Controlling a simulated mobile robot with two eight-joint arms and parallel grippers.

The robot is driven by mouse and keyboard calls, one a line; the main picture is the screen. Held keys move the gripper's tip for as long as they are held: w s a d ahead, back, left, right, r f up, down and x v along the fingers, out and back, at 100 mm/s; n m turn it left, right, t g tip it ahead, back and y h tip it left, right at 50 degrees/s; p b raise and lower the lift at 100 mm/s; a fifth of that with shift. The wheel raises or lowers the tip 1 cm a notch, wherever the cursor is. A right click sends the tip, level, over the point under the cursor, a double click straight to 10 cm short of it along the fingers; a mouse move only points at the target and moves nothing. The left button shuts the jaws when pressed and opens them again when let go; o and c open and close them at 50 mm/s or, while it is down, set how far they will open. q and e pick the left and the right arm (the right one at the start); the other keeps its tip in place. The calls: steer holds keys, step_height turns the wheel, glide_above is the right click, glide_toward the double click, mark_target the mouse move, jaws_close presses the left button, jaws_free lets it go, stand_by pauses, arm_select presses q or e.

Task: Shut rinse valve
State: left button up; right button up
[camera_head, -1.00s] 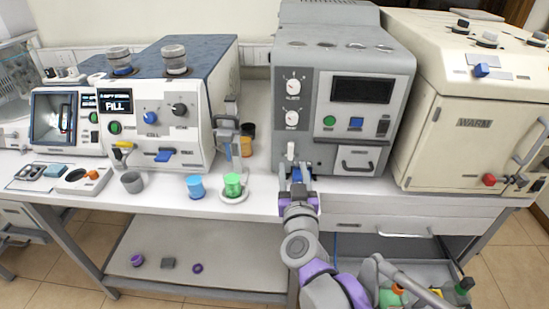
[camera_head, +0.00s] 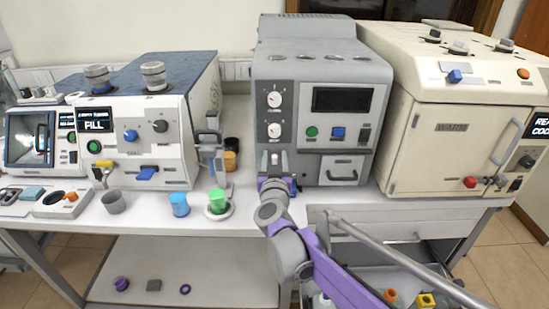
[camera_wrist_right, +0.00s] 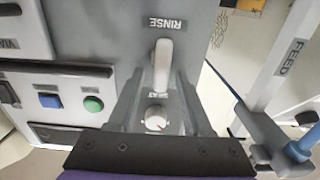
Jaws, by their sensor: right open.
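The rinse valve is a white lever (camera_wrist_right: 162,65) under the RINSE label on the grey machine (camera_head: 350,70), seen upside down in the right wrist view. In the head view the lever (camera_head: 275,157) is small, low on the machine's left panel, partly hidden by my gripper. My right gripper (camera_wrist_right: 160,92) is open, with one finger on each side of the lever's line. Contact with the lever cannot be told. In the head view the gripper (camera_head: 276,173) is right at the machine's front. My left gripper is not in view.
A FEED stand (camera_head: 210,150) is left of my right gripper. A green cup (camera_head: 217,199), a blue cup (camera_head: 179,204) and a grey cup (camera_head: 114,201) stand on the bench. The cream WARM cabinet (camera_head: 450,155) is at the right. A cart with bottles is below my arm.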

jaws_close()
stand_by(0.3)
steer(key=shift+m, duration=0.3)
steer(key=m, duration=0.3)
steer(key=shift+d+m+p, duration=0.3)
steer(key=shift+d+p, duration=0.05)
steer(key=shift+d, duration=0.05)
steer(key=m, duration=0.4)
steer(key=shift+d+f+m, duration=0.25)
steer(key=shift+d+m, duration=0.05)
steer(key=shift+d, duration=0.05)
steer(key=shift+d+f+m+p, duration=0.1)
steer(key=shift+f+m+p, duration=0.15)
steer(key=shift+m, duration=1.25)
steer(key=shift+d+f+m+p, duration=0.1)
steer(key=shift+f+m+p, duration=0.15)
steer(key=shift+m, duration=1.25)
steer(key=shift+d+f+m+p, duration=0.1)
steer(key=shift+f+m+p, duration=0.15)
steer(key=shift+m, duration=1.25)
